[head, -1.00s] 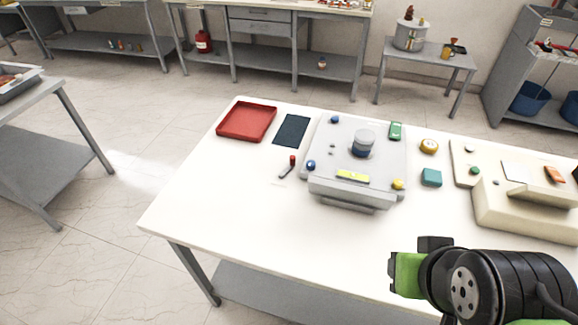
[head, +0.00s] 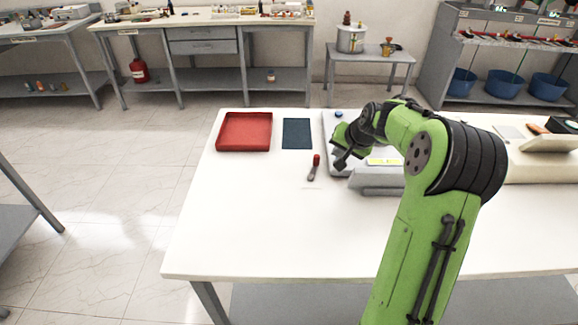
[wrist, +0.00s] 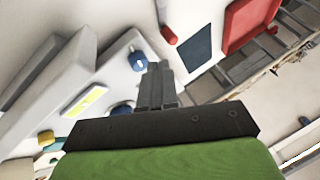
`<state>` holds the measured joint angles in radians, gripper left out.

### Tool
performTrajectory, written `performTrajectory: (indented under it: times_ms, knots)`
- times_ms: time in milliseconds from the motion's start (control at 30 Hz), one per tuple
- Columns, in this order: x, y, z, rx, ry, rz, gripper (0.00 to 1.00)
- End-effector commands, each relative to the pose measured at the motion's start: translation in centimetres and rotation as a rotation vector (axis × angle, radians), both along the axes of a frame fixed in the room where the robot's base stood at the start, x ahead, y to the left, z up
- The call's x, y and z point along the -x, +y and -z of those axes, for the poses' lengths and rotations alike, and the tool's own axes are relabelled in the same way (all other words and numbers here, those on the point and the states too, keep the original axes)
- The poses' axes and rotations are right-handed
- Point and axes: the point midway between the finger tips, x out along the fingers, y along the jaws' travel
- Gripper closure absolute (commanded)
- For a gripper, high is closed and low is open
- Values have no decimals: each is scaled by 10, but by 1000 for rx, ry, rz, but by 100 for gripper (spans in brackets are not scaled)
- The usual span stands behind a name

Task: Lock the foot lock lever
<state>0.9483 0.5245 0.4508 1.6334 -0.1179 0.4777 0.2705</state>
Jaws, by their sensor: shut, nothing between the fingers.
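The lever with a red handle (head: 316,160) and a grey arm stands at the left side of the grey device (head: 378,182) on the white table. I take it to be the foot lock lever. Its red end (wrist: 169,36) shows near the top of the wrist view, beyond my fingertips and apart from them. My gripper (head: 341,162) hangs over the device's left front part, to the right of the lever. In the wrist view my gripper (wrist: 158,68) is shut and empty, with a blue knob (wrist: 138,61) beside its tips. My arm hides much of the device.
A red tray (head: 244,133) and a dark blue mat (head: 296,134) lie behind the lever. A beige console (head: 545,165) is on the right. The table's front left is clear. A yellow label (wrist: 86,101) shows on the device.

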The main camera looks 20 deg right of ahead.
Motion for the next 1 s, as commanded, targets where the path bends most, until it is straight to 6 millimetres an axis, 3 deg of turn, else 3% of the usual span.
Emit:
performTrajectory:
  times_ms: [100,467,800,1000]
  knots:
    - [-2,-11,7,-17,-15,23,100]
    - [-6,-10,10,-19,-14,21,100]
    - [-45,-11,65,-20,-12,20,100]
    - [-60,-13,84,-18,-12,22,100]
